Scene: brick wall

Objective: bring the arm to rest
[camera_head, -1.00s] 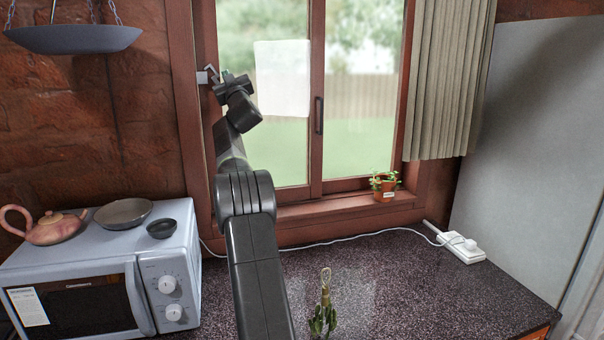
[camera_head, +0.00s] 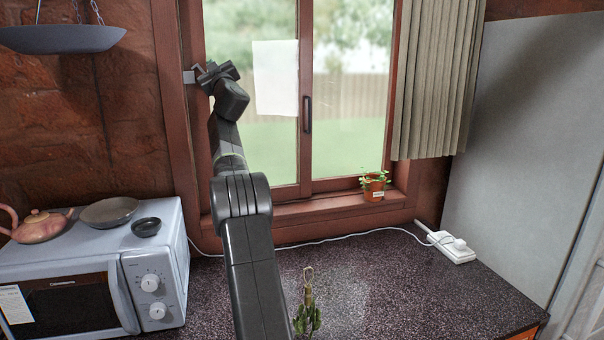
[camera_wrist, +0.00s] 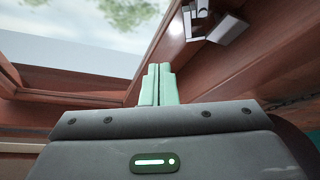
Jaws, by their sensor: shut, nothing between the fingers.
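My gripper (camera_head: 204,72) is at the upper left of the window in the head view, raised at the end of my dark arm. In the wrist view my gripper's two pale green fingers (camera_wrist: 156,84) lie side by side, shut, with nothing between them. In the head view the gripper overlaps the wooden frame edge close to a small grey bracket (camera_head: 189,76); I cannot tell whether they touch. My arm stretches up from the bottom of the head view over the counter.
A microwave (camera_head: 150,265) stands left, bearing a teapot (camera_head: 42,226), a shallow pan (camera_head: 109,212) and a small dark bowl (camera_head: 146,227). A potted plant (camera_head: 374,188) is on the sill. A power strip (camera_head: 452,246) lies right; the counter's middle is clear.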

